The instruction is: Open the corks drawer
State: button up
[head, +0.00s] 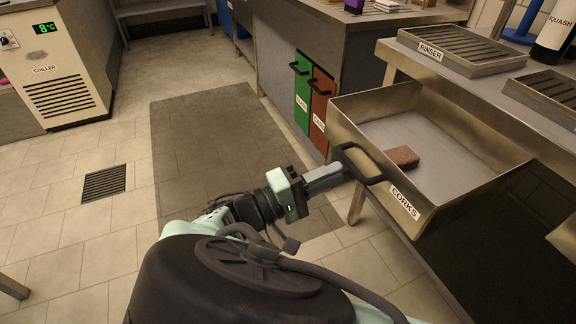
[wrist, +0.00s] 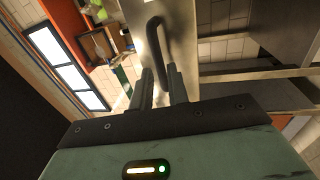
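The corks drawer (head: 465,207) is a metal drawer under the counter at the right of the head view. It is pulled well out, and its inside shows. A white CORKS label (head: 404,203) is on its front. Its dark bar handle (head: 366,165) sticks out from the front and also shows in the wrist view (wrist: 157,42). My gripper (head: 340,172) is at the near-left part of the handle. A brown block (head: 402,156) lies in the drawer.
The counter above carries slatted trays, one labelled RINSER (head: 462,48). Green (head: 303,95) and orange (head: 320,110) panels with dark handles are beyond the drawer. A chiller (head: 55,70) stands at the back left. The floor mat (head: 205,140) is clear.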

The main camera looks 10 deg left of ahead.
jog(key=v, duration=1.2)
jog(key=shift+s, duration=0.15)
jog(key=shift+a+f, duration=0.1)
jog(key=shift+a, duration=0.05)
